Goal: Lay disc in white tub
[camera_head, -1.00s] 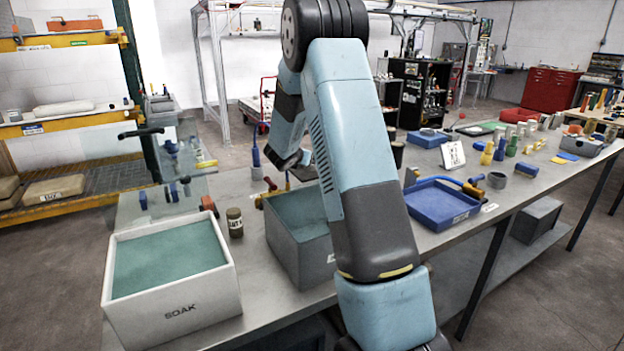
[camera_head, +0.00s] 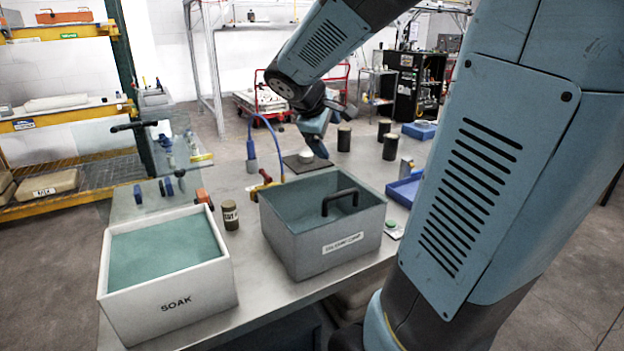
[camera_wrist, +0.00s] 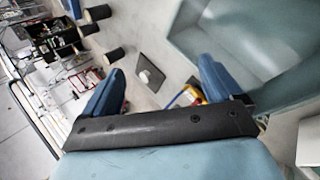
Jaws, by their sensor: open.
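A small pale round piece, seemingly the disc (camera_head: 306,156), lies on a dark square pad (camera_head: 322,164) behind the grey bin. In the wrist view the pale piece (camera_wrist: 145,77) shows between my two blue fingers. The white tub (camera_head: 172,322), marked SOAK, stands at the front left with teal liquid or lining inside. My gripper (camera_head: 318,148) is above and close to the pad. In the wrist view my gripper (camera_wrist: 162,68) is open with nothing between its fingers. I cannot tell the exact height above the piece.
A grey bin (camera_head: 340,262) with a black handle stands right of the white tub. A small dark jar (camera_head: 230,215) stands between them. A blue hose (camera_head: 252,150) rises behind the bin. Several dark cylinders (camera_head: 390,147) stand right of the pad. A blue tray (camera_head: 403,190) is farther right.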

